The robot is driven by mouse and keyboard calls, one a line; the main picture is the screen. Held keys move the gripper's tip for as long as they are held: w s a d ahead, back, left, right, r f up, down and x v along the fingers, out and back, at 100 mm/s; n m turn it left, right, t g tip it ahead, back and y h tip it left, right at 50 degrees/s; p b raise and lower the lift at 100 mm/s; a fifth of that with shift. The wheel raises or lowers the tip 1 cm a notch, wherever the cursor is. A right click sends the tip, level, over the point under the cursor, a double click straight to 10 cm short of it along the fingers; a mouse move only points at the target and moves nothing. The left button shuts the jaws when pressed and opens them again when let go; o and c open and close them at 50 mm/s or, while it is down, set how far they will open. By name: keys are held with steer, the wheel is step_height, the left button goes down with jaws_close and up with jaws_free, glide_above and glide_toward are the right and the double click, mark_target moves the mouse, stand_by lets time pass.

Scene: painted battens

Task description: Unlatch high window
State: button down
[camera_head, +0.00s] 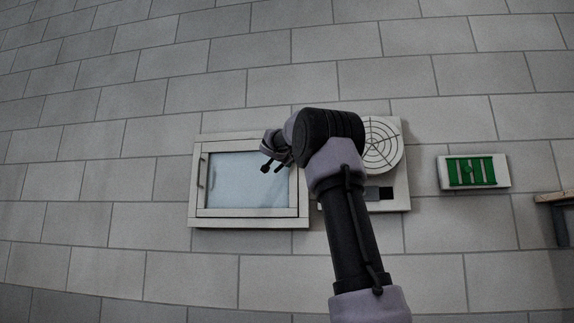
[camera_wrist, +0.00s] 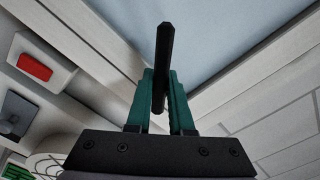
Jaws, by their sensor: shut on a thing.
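The window (camera_head: 250,219) has a white frame and a pale blue-grey pane, set on a block wall. It looks shut. A thin dark handle (camera_head: 201,172) shows on its left side. My gripper (camera_head: 271,160) is at the right part of the window, in front of the pane. In the wrist view, the teal fingers of my gripper (camera_wrist: 160,82) are closed around a dark bar (camera_wrist: 165,45), which looks like the latch handle. Its free end sticks out past the fingertips, over the pane (camera_wrist: 240,22). Where the bar joins the frame is hidden.
Right of the window is a white panel with a round vent (camera_head: 384,143) and a dark grey block (camera_head: 379,193), partly behind my arm. A red block (camera_wrist: 35,66) shows in the wrist view. A green sign (camera_head: 472,172) and a shelf (camera_head: 555,198) are farther right. The wall left is bare.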

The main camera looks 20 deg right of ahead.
steer(key=m, duration=0.3)
steer(key=r+m, duration=0.1)
steer(key=shift+w+a+m, duration=0.2)
steer(key=shift+a+m, duration=0.1)
steer(key=shift+r+m, duration=0.25)
steer(key=shift+m, duration=0.7)
steer(key=shift+r+m, duration=0.25)
steer(key=shift+m, duration=0.7)
steer(key=c, duration=0.8)
jaws_free()
steer(key=shift+a, duration=0.1)
steer(key=v, duration=1)
steer(key=shift+s+a, duration=0.2)
steer(key=shift+s, duration=0.15)
